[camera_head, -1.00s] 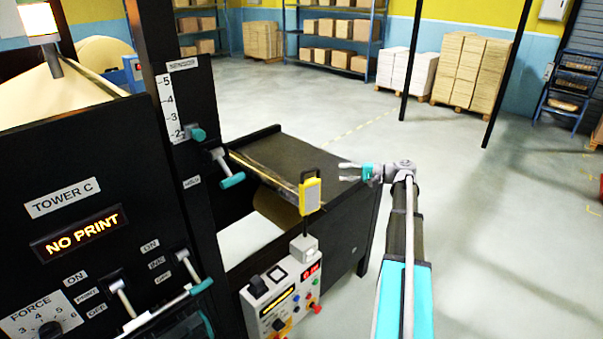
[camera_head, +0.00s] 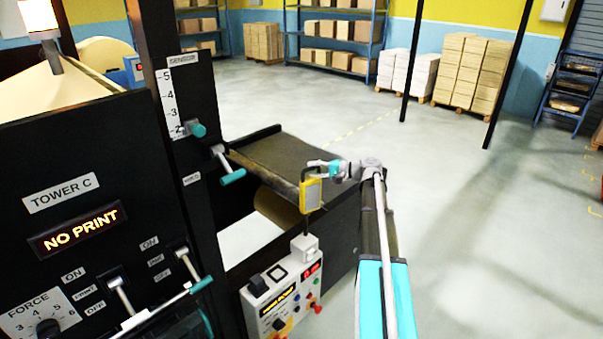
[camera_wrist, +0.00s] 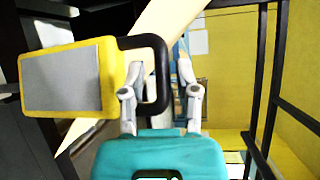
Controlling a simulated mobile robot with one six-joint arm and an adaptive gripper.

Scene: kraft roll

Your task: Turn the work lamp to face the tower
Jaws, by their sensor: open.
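The work lamp (camera_head: 310,194) is yellow with a pale panel and a black loop handle; it stands upright on a white block on the control box. In the head view its panel faces roughly toward the camera. The tower (camera_head: 150,200) is the black panel labelled TOWER C, to the left. My gripper (camera_head: 316,168) is at the lamp's handle, at its upper right. In the wrist view the lamp (camera_wrist: 68,77) is at left, and my open gripper (camera_wrist: 158,68) has one finger on each side of the handle's outer bar. Whether either finger touches it is unclear.
The control box (camera_head: 283,300) with knobs and buttons is below the lamp. A dark flat bed (camera_head: 285,155) lies behind it. Levers (camera_head: 228,170) stick out from the tower. The floor at right is clear; stacked pallets (camera_head: 470,75) stand far back.

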